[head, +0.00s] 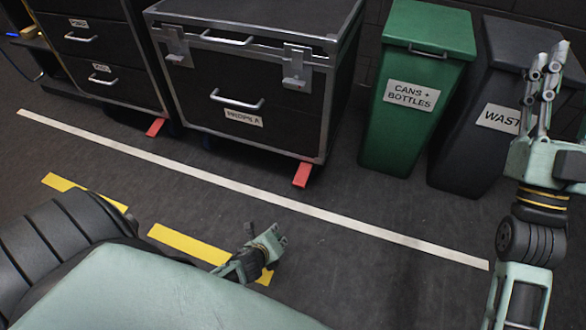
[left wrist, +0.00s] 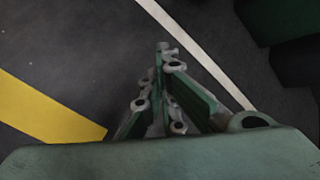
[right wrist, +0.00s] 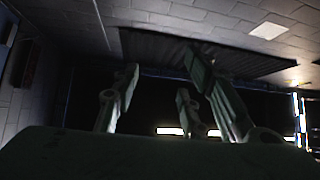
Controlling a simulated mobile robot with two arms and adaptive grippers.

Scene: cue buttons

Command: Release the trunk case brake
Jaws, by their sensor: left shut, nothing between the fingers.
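The black trunk case (head: 240,75) with silver edges, latches and a "PROPS A" label stands at the back centre in the head view. A red brake pedal (head: 302,174) sticks out at floor level under its right front corner. My left gripper (head: 277,238) is low over the floor, in front of the case and apart from the pedal. It is shut and empty, and its fingers meet in the left wrist view (left wrist: 165,52). My right gripper (head: 546,72) is raised at the far right, pointing up. Its fingers stand apart and empty in the right wrist view (right wrist: 160,85).
A second black drawer case (head: 105,50) stands to the left with its own red pedal (head: 155,127). A green bin (head: 415,110) and a dark waste bin (head: 470,130) stand right of the trunk case. A white floor line (head: 250,195) crosses open floor before the cases.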

